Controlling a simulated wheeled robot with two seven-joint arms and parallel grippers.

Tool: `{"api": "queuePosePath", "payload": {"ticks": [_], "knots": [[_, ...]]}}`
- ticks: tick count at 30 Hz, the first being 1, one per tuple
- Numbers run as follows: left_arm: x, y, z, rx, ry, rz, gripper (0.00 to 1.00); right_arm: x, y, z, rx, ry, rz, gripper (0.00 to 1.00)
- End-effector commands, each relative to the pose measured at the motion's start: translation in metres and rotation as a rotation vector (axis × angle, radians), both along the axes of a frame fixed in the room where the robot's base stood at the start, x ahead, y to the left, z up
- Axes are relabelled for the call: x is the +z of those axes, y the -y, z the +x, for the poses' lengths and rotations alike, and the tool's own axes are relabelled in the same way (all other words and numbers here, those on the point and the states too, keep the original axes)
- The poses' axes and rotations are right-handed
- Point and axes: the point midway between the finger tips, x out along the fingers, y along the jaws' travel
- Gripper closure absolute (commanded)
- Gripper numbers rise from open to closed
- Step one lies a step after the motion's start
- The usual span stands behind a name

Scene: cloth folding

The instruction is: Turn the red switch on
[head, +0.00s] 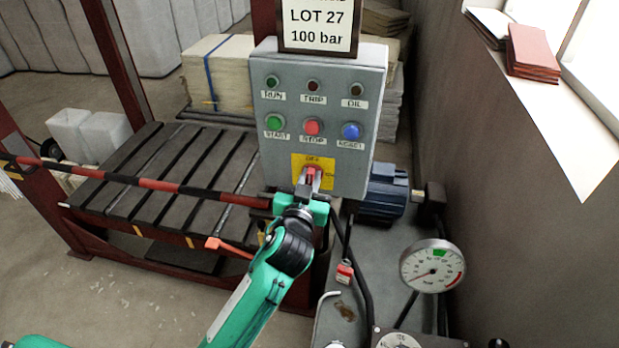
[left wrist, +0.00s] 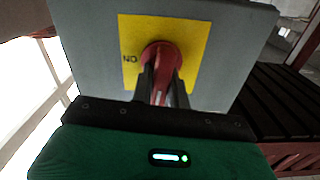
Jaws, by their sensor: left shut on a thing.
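The red switch (head: 313,172) is a rotary knob on a yellow plate (head: 299,161) low on the grey control box. In the left wrist view the red switch (left wrist: 161,56) sits on the yellow plate (left wrist: 196,45), with "ON" lettered on the left of that picture. My left gripper (head: 310,180) is at the switch, its two dark fingers on either side of the knob's handle. It is shut on the handle, and the fingers (left wrist: 160,84) hide part of it. My right gripper is not in view.
The grey box (head: 345,165) also carries green, red and blue buttons above the switch. A striped bar (head: 150,183) runs just left of my left gripper. A pressure gauge (head: 432,266) stands at lower right, and a slatted table (head: 165,165) is behind.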

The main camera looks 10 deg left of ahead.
Motion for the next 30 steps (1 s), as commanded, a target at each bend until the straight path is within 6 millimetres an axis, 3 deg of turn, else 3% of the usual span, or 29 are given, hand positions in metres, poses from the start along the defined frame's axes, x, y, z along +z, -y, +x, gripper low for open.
{"api": "queuePosePath", "payload": {"ticks": [30], "knots": [[-0.003, 0.008, 0.000, -0.001, -0.002, 0.931, 1.00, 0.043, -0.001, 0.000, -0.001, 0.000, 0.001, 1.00]]}}
